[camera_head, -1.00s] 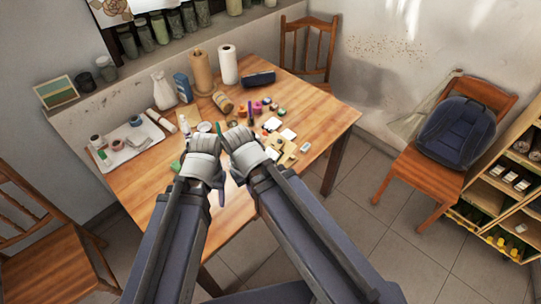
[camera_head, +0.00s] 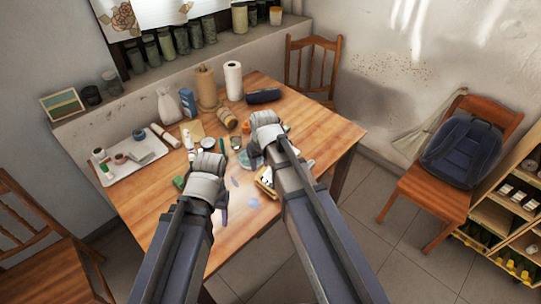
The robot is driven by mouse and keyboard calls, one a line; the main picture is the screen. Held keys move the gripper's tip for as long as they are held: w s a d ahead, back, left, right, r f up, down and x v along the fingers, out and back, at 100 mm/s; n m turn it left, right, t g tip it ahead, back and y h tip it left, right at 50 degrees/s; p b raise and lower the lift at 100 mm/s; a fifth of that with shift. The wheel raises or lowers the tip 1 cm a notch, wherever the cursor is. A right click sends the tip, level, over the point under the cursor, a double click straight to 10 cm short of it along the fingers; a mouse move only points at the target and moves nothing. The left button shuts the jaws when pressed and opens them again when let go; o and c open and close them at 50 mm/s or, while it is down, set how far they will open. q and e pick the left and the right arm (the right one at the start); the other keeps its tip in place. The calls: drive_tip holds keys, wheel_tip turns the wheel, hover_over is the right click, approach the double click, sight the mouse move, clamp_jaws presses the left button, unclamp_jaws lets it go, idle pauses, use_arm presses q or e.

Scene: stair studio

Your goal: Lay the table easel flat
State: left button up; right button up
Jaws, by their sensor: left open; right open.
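I cannot make out a table easel for certain. A small tan, box-like piece (camera_head: 264,187) on the wooden table (camera_head: 325,134) is partly covered by my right arm, and I cannot tell what it is. My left gripper (camera_head: 208,160) is open over the middle left of the table. My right gripper (camera_head: 264,122) is open, farther back and to the right. The table surface under both grippers and arms is largely hidden. I see nothing held in either gripper.
A white tray (camera_head: 107,178) with rolls lies at the table's left. Chairs surround the table; one at right holds a backpack (camera_head: 464,150). The table's right edge is bare.

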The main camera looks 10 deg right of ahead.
drive_tip(key=shift+o, duration=0.8)
drive_tip(key=w+d+t, duration=0.2)
drive_tip(key=w+d, duration=0.4)
drive_tip(key=w, duration=0.4)
drive_tip(key=shift+w+d+m+b, duration=0.25)
drive_tip(key=shift+d+m+b, duration=0.05)
drive_tip(key=shift+m+b, duration=0.1)
drive_tip(key=b+x, duration=0.7)
drive_tip(key=shift+a+f, duration=0.2)
drive_tip(key=shift+f, duration=0.2)
drive_tip(key=shift+c, duration=0.2)
clamp_jaws()
